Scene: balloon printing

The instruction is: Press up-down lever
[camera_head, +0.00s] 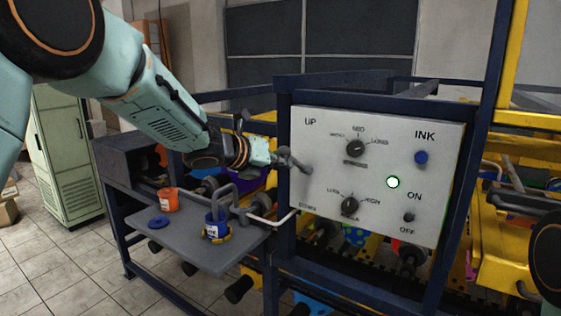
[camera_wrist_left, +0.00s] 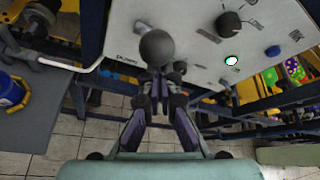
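The up-down lever (camera_head: 304,168) sticks out from the left side of the white control panel (camera_head: 440,165), between the labels UP and DOWN. In the left wrist view its round grey knob (camera_wrist_left: 157,47) lies just beyond my fingertips. My left gripper (camera_head: 282,158) is at the lever from the left. In the wrist view, the left gripper's fingers (camera_wrist_left: 159,88) are drawn close together just below the knob. The knob hides part of the tips, so I cannot tell whether they touch it. My right gripper is not in view.
The panel also has two black dials, a blue INK button (camera_head: 421,157), a lit green button (camera_head: 392,182) and an ON/OFF switch (camera_head: 409,217). A grey shelf (camera_head: 190,243) on the left holds an orange cup (camera_head: 168,201) and a blue cup (camera_head: 216,228). Dark blue frame bars surround the panel.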

